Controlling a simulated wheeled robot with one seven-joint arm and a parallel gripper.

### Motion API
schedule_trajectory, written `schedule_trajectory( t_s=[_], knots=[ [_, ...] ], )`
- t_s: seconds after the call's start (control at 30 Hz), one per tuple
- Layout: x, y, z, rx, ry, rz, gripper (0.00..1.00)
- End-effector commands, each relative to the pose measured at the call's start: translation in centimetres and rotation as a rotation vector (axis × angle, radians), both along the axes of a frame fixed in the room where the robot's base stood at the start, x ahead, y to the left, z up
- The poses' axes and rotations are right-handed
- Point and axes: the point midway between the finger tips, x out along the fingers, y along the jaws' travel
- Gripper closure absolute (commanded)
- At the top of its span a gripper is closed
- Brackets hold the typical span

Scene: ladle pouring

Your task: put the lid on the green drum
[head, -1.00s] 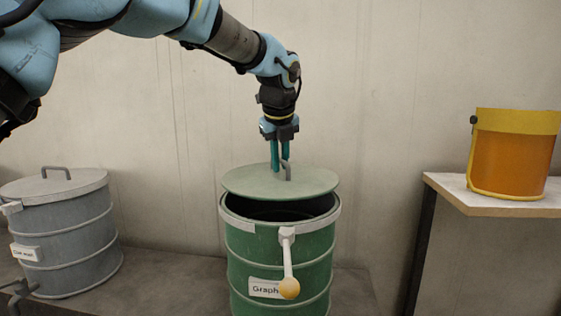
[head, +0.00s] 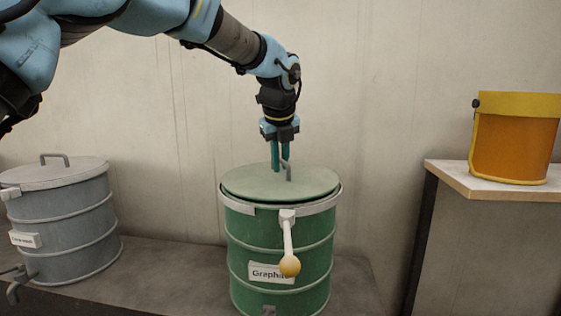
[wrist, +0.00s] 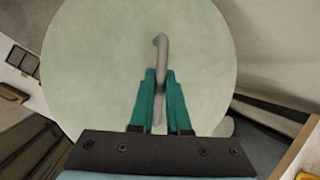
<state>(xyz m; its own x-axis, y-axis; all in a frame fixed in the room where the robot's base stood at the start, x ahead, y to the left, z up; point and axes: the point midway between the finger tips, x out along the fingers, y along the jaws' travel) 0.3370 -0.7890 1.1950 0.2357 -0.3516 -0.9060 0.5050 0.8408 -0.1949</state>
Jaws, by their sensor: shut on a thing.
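The green drum (head: 281,238) stands on the bench with a grey band around its top and a label reading "Graphite". Its pale green round lid (head: 255,184) lies over the drum's mouth, level, at the height of the rim; the opening is hidden. I cannot tell whether it is fully seated. My gripper (head: 281,165) is above the lid, shut on the lid's grey bar handle (head: 289,172). In the wrist view the lid (wrist: 100,70) fills the middle, and the teal fingers (wrist: 160,95) stand on both sides of the handle.
A grey drum with its own lid (head: 50,178) stands at the left on the bench (head: 170,270). An orange bucket (head: 510,145) sits on a raised shelf (head: 480,183) at the right. A white lever with a yellow knob (head: 289,265) hangs on the green drum's front.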

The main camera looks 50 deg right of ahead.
Motion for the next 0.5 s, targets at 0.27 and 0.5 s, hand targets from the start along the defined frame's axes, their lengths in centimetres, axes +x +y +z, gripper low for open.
schedule_trajectory(
  t_s=[0.27, 0.5],
  knots=[
    [0.00, -0.02, -0.29, -0.001, 0.000, 0.000, 1.00],
    [-0.01, -0.04, -0.61, -0.002, 0.000, -0.001, 1.00]
  ],
)
